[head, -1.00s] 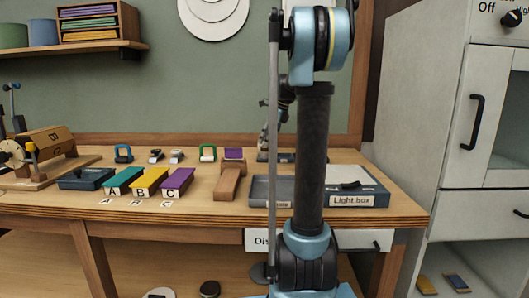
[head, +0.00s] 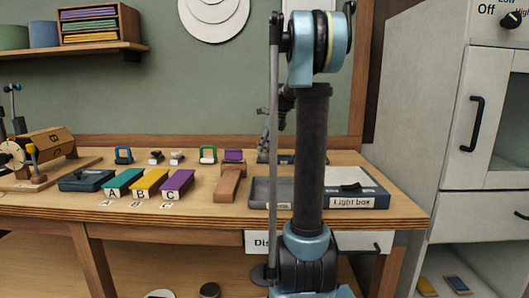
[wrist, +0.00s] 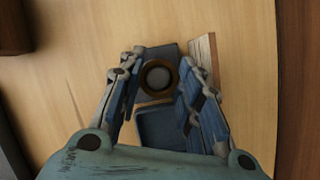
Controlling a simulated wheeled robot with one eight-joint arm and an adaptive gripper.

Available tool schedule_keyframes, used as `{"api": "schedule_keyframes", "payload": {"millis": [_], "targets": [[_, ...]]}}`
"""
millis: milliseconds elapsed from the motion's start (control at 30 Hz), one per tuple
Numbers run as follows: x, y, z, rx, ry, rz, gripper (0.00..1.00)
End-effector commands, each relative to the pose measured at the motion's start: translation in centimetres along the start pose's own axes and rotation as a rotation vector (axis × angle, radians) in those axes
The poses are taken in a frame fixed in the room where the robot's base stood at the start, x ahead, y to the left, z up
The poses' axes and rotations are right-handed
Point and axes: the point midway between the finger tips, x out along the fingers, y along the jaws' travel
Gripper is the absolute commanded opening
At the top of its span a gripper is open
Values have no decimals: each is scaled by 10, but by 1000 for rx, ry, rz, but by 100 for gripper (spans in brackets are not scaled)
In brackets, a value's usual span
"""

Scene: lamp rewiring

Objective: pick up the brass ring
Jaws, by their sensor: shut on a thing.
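The brass ring (wrist: 159,61) shows in the wrist view as a dark brown-gold band between my fingertips. My gripper (wrist: 160,73) is shut on it, one finger on each side. The ring appears above a small grey square surface, which shows through its hole; the height of the gap cannot be told. In the head view my gripper (head: 267,140) shows partly, left of my arm column, over the back of the bench. The ring cannot be made out there.
A blue tray (wrist: 160,110) lies just below the ring in the wrist view, with a pale wooden-edged piece to the right. On the bench stand lettered blocks A (head: 123,178), B (head: 150,178) and C (head: 177,180), a brown block (head: 230,184) and a light box (head: 362,190).

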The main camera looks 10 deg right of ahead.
Motion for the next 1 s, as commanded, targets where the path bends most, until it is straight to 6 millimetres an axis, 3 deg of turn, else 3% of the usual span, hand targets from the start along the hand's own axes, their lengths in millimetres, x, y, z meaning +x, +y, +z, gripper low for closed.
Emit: {"api": "schedule_keyframes", "payload": {"millis": [167, 700, 1000], "targets": [[-7, 0, 3, 0, 0, 0, 13], [-82, 0, 34, 1, 0, 0, 13], [-93, 0, 38, 1, 0, 0, 13]]}}
